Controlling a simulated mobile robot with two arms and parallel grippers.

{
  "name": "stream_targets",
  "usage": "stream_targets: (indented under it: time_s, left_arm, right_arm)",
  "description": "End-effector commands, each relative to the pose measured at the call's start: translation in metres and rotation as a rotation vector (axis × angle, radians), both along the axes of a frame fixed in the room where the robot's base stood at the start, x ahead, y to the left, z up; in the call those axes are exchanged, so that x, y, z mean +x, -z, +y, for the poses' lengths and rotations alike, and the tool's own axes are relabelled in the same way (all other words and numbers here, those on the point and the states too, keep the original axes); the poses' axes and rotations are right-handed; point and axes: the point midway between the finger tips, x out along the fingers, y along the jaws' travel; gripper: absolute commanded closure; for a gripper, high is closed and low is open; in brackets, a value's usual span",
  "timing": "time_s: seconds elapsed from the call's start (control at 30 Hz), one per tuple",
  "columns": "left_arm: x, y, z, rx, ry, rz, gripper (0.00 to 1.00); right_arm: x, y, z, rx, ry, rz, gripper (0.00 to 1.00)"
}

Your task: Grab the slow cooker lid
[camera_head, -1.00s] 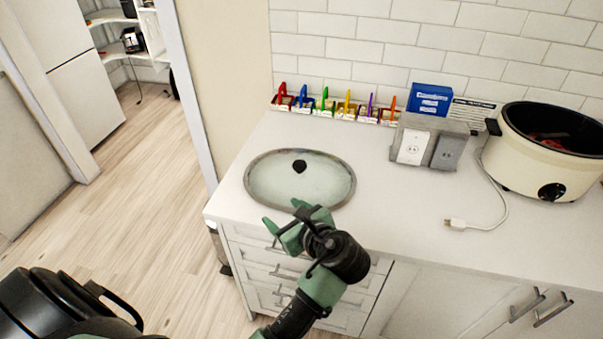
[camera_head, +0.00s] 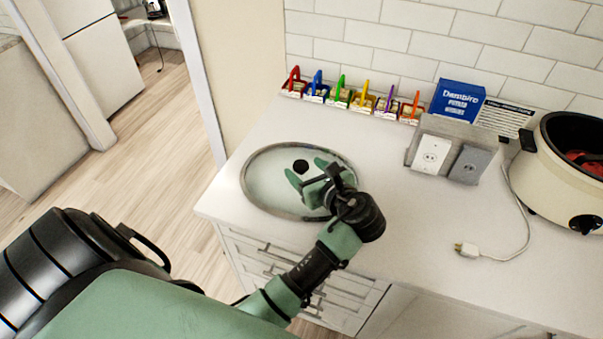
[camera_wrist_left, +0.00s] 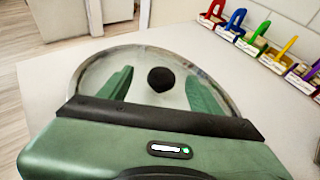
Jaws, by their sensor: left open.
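The slow cooker lid (camera_head: 262,182) is an oval glass lid with a metal rim and a black knob (camera_head: 300,166), lying flat near the left end of the white counter. My left gripper (camera_head: 306,172) is open over the lid, its green fingers pointing toward the knob. In the left wrist view the lid (camera_wrist_left: 130,62) lies below, and the knob (camera_wrist_left: 161,79) appears between the two spread fingers, apart from both. The cream slow cooker (camera_head: 565,180) with a black inner pot stands uncovered at the right, partly cut off. My right gripper is not in view.
Several small colourful racks (camera_head: 340,95) line the wall behind the lid. A grey outlet box (camera_head: 432,152), a blue box (camera_head: 457,100) and a plug with cord (camera_head: 467,249) are to the right. The counter's left edge is close to the lid.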

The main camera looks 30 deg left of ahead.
Motion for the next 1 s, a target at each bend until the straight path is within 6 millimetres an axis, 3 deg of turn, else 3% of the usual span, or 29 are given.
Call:
stream_targets:
  time_s: [0.1,0.23,0.53,0.77,1.0]
  left_arm:
    - [0.009,0.006,0.016,0.003,-0.002,0.002,0.36]
    - [0.016,0.015,0.028,0.002,-0.001,0.002,0.36]
    - [0.019,0.018,0.032,-0.001,0.001,0.000,0.36]
    - [0.019,0.018,0.032,-0.001,0.000,0.000,1.00]
    - [0.019,0.016,0.032,0.001,0.001,-0.002,1.00]
  right_arm:
    - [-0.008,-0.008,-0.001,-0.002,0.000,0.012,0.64]
    - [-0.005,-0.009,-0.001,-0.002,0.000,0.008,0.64]
    - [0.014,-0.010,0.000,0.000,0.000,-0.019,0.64]
    - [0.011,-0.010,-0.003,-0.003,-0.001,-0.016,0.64]
    - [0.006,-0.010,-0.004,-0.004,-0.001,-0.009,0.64]
